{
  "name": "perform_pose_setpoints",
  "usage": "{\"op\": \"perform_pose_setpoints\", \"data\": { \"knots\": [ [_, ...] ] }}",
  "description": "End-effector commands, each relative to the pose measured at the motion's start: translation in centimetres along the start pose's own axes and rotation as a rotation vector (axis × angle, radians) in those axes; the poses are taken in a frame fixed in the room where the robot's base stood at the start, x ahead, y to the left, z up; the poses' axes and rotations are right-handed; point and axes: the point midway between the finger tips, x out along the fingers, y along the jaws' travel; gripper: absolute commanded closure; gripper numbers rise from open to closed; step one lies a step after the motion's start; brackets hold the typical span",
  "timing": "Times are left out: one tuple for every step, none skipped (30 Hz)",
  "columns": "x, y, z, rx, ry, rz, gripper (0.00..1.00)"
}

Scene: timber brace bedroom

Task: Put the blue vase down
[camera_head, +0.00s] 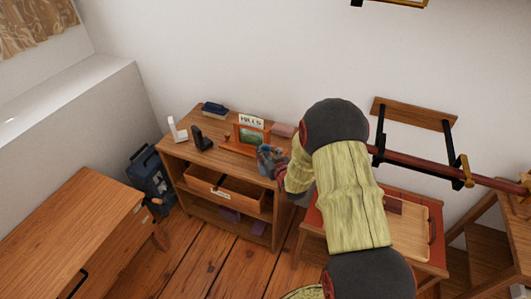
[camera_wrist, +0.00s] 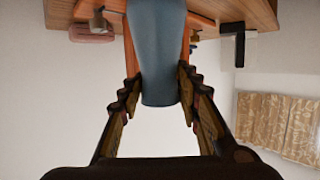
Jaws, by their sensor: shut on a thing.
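The blue vase (camera_wrist: 158,45) is between my gripper's fingers in the wrist view, with a finger against each side. My gripper (camera_wrist: 158,88) is shut on it. In the head view the vase (camera_head: 266,154) is a small grey-blue shape at the front right edge of the wooden shelf unit's top (camera_head: 225,152). My gripper (camera_head: 277,168) is there too, partly hidden by my arm. I cannot tell whether the vase touches the top.
An orange stand with a picture (camera_head: 250,136), a pink block (camera_head: 283,130), a black item (camera_head: 201,139), a white item (camera_head: 177,131) and blue books (camera_head: 215,109) stand on the top. A drawer (camera_head: 225,187) below is open. A red table with a tray (camera_head: 405,222) is right.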

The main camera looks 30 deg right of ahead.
Motion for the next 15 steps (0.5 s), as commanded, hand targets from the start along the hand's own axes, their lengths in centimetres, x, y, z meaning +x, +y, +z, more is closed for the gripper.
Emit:
{"op": "perform_pose_setpoints", "data": {
  "knots": [
    [0.04,0.01,0.00,0.000,0.002,0.000,1.00],
    [0.07,0.01,0.11,0.000,0.002,0.000,1.00],
    [0.11,0.01,0.26,0.000,0.002,0.000,1.00],
    [0.14,0.01,0.35,0.000,0.002,0.000,1.00],
    [0.08,0.00,0.36,0.000,-0.001,0.000,0.66],
    [0.07,0.00,0.33,0.000,-0.001,0.000,0.64],
    [0.07,0.00,0.32,0.000,-0.001,0.000,0.62],
    [0.07,0.00,0.32,0.000,-0.001,0.000,0.60],
    [0.07,0.00,0.31,0.000,-0.001,0.000,0.58],
    [0.06,0.00,0.31,0.000,-0.001,0.000,0.56],
    [0.06,0.00,0.31,0.000,-0.001,0.000,0.55],
    [0.07,0.00,0.30,0.000,-0.001,0.000,0.52],
    [0.07,0.00,0.30,0.000,-0.001,0.000,0.51],
    [0.06,-0.01,0.31,0.000,-0.001,0.000,0.49],
    [0.06,-0.01,0.31,0.000,-0.001,0.000,0.48]
  ]
}}
